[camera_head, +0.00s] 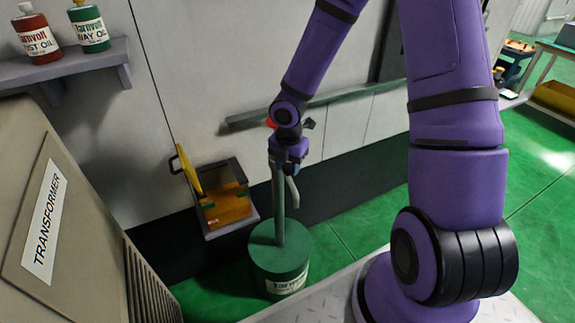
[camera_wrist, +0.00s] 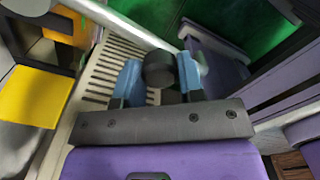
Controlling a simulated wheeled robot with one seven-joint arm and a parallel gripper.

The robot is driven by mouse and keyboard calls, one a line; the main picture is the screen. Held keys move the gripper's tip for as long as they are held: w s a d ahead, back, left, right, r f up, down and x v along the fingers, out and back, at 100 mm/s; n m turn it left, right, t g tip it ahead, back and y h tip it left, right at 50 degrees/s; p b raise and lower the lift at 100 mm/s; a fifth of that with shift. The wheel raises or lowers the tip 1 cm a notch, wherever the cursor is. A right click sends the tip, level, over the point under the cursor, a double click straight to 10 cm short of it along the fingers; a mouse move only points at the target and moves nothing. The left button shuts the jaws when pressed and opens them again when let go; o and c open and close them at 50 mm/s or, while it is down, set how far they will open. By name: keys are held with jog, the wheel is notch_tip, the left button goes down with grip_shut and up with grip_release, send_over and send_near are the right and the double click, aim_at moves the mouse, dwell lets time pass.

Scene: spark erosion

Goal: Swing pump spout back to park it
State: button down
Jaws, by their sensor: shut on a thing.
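The pump is a green drum (camera_head: 280,262) on the floor with an upright grey-green column (camera_head: 279,205) on top. A pale grey spout (camera_head: 292,192) hangs down beside the column, just right of it. My gripper (camera_head: 287,164) is at the top of the column and hides the pump head. In the wrist view, its blue fingers (camera_wrist: 159,75) are closed around a dark round knob (camera_wrist: 159,68). A pale grey tube (camera_wrist: 135,25) passes just beyond the knob and bends at the right finger. The joint between knob and spout is hidden.
A transformer cabinet (camera_head: 60,200) fills the left foreground. A shelf (camera_head: 70,63) carries two oil bottles. A rail (camera_head: 330,103) runs along the wall behind.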

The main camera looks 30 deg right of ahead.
jog(key=shift+d, duration=0.15)
jog(key=c, duration=0.7)
grip_release()
jog(key=shift+c, duration=0.2)
notch_tip(320, 180, up, 11)
jog(key=shift+f, duration=0.1)
